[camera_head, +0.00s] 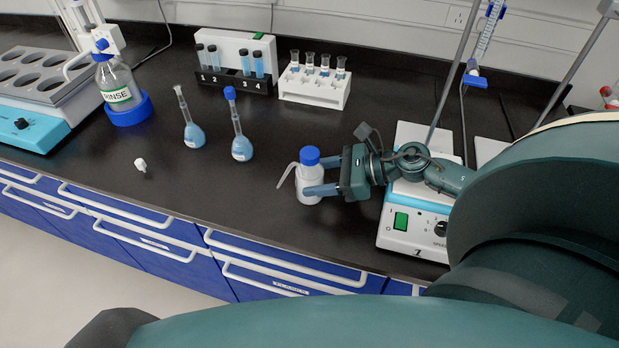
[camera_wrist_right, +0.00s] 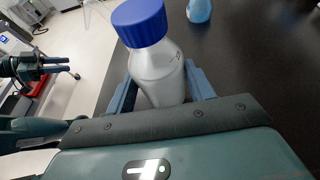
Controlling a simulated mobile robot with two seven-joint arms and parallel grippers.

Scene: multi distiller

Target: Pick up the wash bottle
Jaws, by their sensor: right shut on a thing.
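The wash bottle (camera_head: 308,186) is a small whitish bottle with a blue cap and a bent spout pointing left. It is upright at the front part of the black bench; I cannot tell whether its base touches the bench. My right gripper (camera_head: 322,176) comes from the right and is shut on the bottle's body, one finger on each side below the cap. In the right wrist view the bottle (camera_wrist_right: 157,75) stands between the two blue-grey fingers. My left gripper (camera_wrist_right: 62,72) seems to show at the left of that view, away from the bench; its opening is unclear.
Two flasks with blue liquid (camera_head: 240,146) stand left of the bottle. A small white stopper (camera_head: 141,165) lies further left. Tube racks (camera_head: 315,88) stand behind, a RINSE bottle (camera_head: 118,88) far left. A hotplate stirrer (camera_head: 408,222) sits close under my right arm.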

